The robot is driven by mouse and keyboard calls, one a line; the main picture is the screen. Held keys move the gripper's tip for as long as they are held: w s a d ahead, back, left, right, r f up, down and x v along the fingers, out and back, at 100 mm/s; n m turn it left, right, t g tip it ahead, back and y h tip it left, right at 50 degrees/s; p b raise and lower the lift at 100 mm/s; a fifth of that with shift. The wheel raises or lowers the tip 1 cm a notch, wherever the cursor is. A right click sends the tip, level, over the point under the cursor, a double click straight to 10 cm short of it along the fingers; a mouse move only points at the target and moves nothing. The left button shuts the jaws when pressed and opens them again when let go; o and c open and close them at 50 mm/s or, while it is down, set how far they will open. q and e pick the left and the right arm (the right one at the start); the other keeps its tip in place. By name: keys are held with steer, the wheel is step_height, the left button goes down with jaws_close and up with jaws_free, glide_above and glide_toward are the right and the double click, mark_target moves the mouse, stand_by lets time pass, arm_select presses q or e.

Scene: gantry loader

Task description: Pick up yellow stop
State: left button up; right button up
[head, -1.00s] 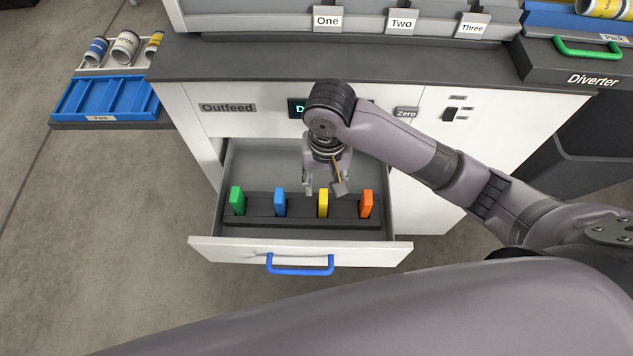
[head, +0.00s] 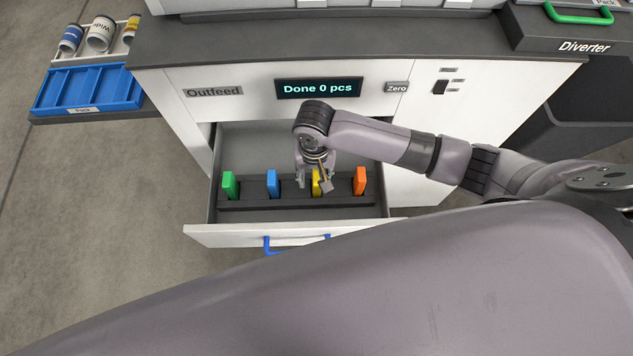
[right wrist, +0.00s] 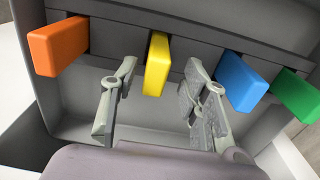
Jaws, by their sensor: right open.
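The yellow stop (head: 316,181) stands upright in a dark rack in the open drawer, between the blue and orange stops. In the head view my right gripper partly covers it. My right gripper (head: 313,184) points down over the rack and is open. In the right wrist view the yellow stop (right wrist: 157,64) shows between and beyond the two open fingers of the gripper (right wrist: 158,100), nearer the left finger. I see no finger touching it. My left gripper is not in view.
The rack (head: 295,203) also holds a green stop (head: 229,185), a blue stop (head: 272,183) and an orange stop (head: 360,181). The drawer front (head: 220,236) has a blue handle. The dark countertop (head: 380,50) overhangs above. A blue tray (head: 88,90) is at left.

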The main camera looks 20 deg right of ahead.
steer(key=f, duration=0.5)
steer(key=shift+d+p, duration=0.2)
steer(key=shift+p, duration=0.1)
jaws_close()
stand_by(0.3)
